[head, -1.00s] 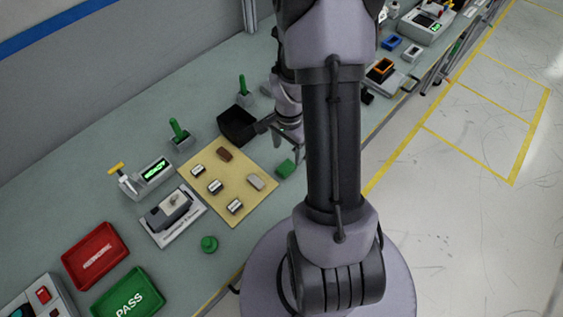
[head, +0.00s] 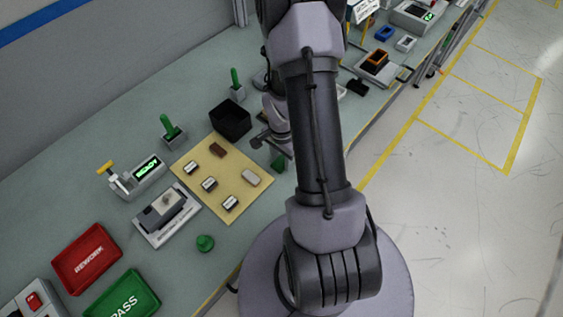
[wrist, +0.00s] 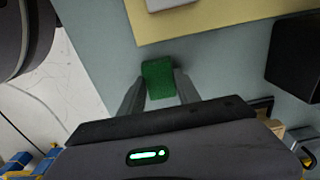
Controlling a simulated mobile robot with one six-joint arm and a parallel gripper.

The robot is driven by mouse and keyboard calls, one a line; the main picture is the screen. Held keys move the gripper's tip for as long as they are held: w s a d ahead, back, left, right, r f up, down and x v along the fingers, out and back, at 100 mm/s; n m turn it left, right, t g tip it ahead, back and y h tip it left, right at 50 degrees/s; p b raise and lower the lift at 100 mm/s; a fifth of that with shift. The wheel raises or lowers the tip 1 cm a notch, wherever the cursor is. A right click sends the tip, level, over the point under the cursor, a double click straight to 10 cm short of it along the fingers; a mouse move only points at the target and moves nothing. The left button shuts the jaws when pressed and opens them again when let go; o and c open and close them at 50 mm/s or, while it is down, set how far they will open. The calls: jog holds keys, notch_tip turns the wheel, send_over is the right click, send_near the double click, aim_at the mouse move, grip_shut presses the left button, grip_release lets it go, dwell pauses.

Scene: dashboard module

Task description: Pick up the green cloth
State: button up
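The green cloth (wrist: 158,80) is a small, roughly square piece on the grey-green bench, close to the front edge. In the head view the green cloth (head: 278,164) is partly hidden by my arm and looks dark. My gripper (wrist: 160,84) is over it, pointing down, with one finger on each side of the cloth. The fingers are apart, with the cloth showing in the gap. Whether they touch its sides I cannot tell. In the head view my gripper (head: 275,148) is low at the cloth, mostly hidden behind my arm.
A yellow mat (head: 212,205) with several small parts lies left of the cloth. A black bin (head: 231,118) stands behind it.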

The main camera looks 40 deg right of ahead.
jog(key=shift+c, duration=1.4)
jog(key=shift+r, duration=0.1)
jog(key=shift+r, duration=0.25)
jog(key=r, duration=0.2)
jog(key=r+p, duration=0.1)
jog(key=shift+s+r, duration=0.1)
jog(key=shift+s, duration=0.15)
jog(key=s, duration=0.3)
jog(key=s+a, duration=0.1)
jog(key=s, duration=0.6)
jog(key=shift+s+a+r, duration=0.25)
jog(key=shift+a+r, duration=0.1)
jog(key=s+p, duration=0.1)
jog(key=p, duration=0.2)
jog(key=s+p, duration=0.2)
jog(key=p, duration=0.1)
jog(key=s+p, duration=0.1)
jog(key=p, duration=0.3)
jog(key=shift+s+a+r, duration=0.2)
jog(key=shift+s+a, duration=0.15)
jog(key=shift+a, duration=0.05)
